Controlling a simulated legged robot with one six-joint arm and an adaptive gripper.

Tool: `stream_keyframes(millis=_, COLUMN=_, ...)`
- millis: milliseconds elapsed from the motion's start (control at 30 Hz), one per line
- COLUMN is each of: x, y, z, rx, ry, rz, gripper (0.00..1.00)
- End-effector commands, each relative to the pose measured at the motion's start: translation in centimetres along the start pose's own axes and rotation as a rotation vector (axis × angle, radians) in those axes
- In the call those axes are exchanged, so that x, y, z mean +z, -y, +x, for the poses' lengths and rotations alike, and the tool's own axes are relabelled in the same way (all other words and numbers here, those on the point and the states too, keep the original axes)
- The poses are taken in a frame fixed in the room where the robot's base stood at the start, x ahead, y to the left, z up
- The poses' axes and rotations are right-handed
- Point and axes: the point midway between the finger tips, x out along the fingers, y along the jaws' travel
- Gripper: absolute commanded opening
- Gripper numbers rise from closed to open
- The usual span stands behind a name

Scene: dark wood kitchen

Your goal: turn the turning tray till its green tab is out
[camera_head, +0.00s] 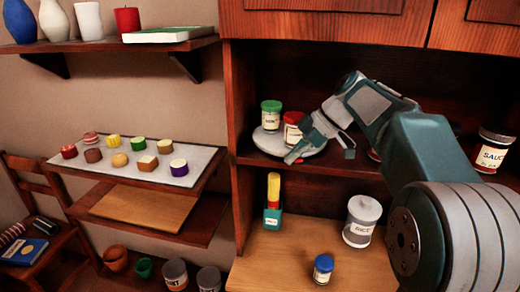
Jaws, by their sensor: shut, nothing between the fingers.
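The turning tray (312,149) is a pale round disc on the cabinet's middle shelf. A jar with a green lid (271,116) and a jar with a red lid (291,131) stand on it. My gripper (298,153) is shut and empty, at the tray's front right, just right of the red-lidded jar. It covers part of that jar and of the tray; I cannot tell whether it touches them. A small red patch shows by the fingertips at the tray's front edge; whether it is a tab is unclear. No green tab is visible.
A sauce jar (492,151) stands at the right of the same shelf. Below stand a green bottle with a yellow top (273,202), a rice jar (362,221) and a blue-lidded jar (323,269). A side board (199,158) holds several small cakes.

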Motion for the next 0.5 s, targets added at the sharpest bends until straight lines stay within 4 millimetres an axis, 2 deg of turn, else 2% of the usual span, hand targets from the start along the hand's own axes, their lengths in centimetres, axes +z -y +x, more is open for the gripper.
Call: stream_keyframes(millis=500, x=2.4, y=-0.4, z=-1.9, rx=0.001, ry=0.000, rz=0.003, gripper=0.00)
